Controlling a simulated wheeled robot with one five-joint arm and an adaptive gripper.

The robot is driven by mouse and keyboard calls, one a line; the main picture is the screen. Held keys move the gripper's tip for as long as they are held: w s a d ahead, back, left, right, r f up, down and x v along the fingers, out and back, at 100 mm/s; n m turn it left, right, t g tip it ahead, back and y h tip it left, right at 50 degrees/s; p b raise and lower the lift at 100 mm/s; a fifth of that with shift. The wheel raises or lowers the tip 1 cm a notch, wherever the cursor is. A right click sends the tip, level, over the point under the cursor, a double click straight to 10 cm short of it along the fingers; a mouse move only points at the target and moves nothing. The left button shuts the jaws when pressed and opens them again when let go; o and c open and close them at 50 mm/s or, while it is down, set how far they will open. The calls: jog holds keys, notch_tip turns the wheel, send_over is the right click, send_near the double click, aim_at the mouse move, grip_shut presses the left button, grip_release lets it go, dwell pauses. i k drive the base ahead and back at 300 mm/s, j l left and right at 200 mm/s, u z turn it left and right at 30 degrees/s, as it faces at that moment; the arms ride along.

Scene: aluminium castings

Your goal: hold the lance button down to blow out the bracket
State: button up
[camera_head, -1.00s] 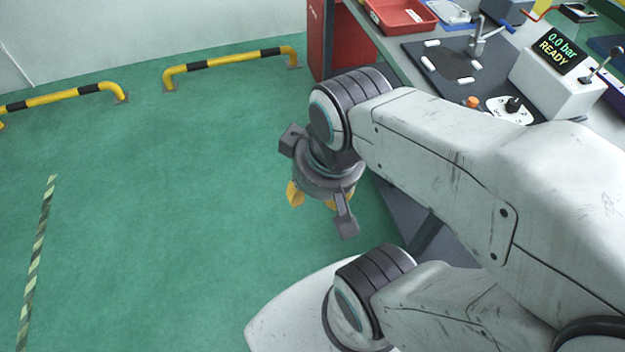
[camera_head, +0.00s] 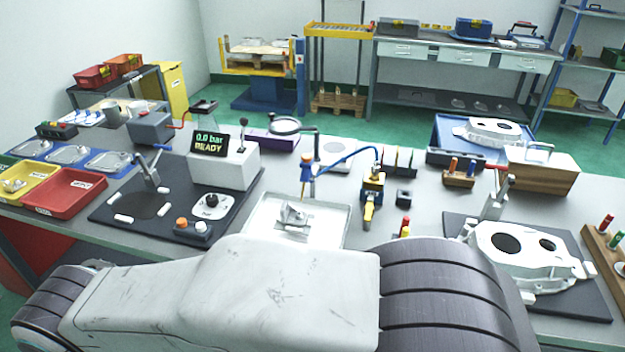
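A small silvery bracket (camera_head: 294,214) sits in a shallow white tray (camera_head: 338,228) on the bench, just above my arm in the picture. A blue curved tube (camera_head: 345,156), which looks like the air lance, reaches left to a downward tip with an orange part (camera_head: 306,165) above the tray's back side. The tube ends on its right at a blue and yellow unit (camera_head: 372,190). I cannot make out which part is the lance button. My gripper is not in view; only my arm links cross the bottom of the picture.
Red (camera_head: 68,192) and yellow (camera_head: 28,180) trays lie far left. A large casting (camera_head: 520,250) sits on a dark plate at right. A magnifier (camera_head: 286,125) stands behind.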

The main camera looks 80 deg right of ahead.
aim_at(306, 158)
jog(key=k+z, duration=0.1)
jog(key=z, duration=2.55)
